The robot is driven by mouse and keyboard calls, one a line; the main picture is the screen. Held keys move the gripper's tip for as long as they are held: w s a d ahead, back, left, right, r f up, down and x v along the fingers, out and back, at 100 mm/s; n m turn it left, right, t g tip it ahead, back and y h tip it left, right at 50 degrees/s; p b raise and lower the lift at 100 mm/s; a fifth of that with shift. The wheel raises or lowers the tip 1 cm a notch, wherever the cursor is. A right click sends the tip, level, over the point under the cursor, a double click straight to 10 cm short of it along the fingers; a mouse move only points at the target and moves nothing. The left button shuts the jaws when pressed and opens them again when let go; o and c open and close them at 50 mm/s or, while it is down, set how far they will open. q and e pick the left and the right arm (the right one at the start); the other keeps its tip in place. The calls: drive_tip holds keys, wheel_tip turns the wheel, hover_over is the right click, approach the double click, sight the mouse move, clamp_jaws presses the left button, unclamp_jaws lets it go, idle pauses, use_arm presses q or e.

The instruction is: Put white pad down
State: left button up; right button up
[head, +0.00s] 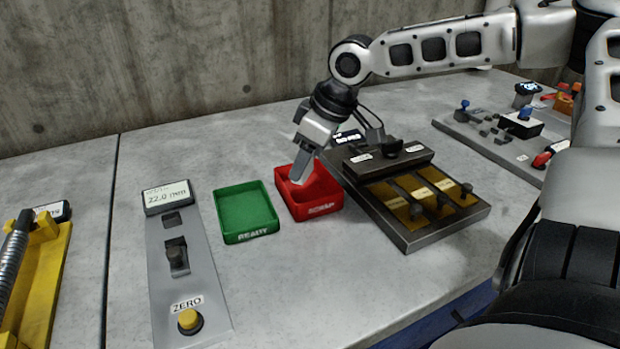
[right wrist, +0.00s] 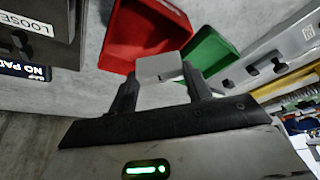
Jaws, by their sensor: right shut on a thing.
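My right gripper (head: 301,168) is over the red tray (head: 318,208), with its fingers pointing down into the tray's outline. In the right wrist view my right gripper (right wrist: 162,80) is shut on the small white pad (right wrist: 159,67), one finger on each side. The pad lies in front of the red tray (right wrist: 135,35) in that view. I cannot tell whether it touches the tray floor. In the head view the pad is hard to make out at the fingertips. My left gripper is not in view.
A green tray (head: 247,212) marked READY stands left of the red one. A grey gauge (head: 172,270) reading 22.0 mm stands further left. A dark fixture with brass plates (head: 425,198) stands close on the right. A yellow device (head: 40,270) is at far left.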

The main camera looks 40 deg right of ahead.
drive_tip(key=shift+w+d+f, duration=0.3)
drive_tip(key=shift+d+f, duration=0.15)
drive_tip(key=shift+f, duration=0.2)
drive_tip(key=shift+w+d+f, duration=0.25)
drive_tip(key=shift+d+f, duration=0.2)
drive_tip(key=shift+f, duration=0.15)
drive_tip(key=shift+w+d+f+b, duration=0.1)
drive_tip(key=shift+f+b, duration=0.05)
drive_tip(key=shift+f, duration=0.75)
drive_tip(key=shift+w+d+f+b, duration=0.1)
drive_tip(key=shift+f+b, duration=0.05)
drive_tip(key=shift+f, duration=0.7)
drive_tip(key=shift+f, duration=0.2)
drive_tip(key=o, duration=0.8)
drive_tip(key=shift+s, duration=0.1)
drive_tip(key=shift+r, duration=0.1)
drive_tip(key=shift+r, duration=0.5)
drive_tip(key=p+v, duration=0.3)
drive_tip(key=v, duration=0.8)
drive_tip(key=shift+s+r, duration=0.1)
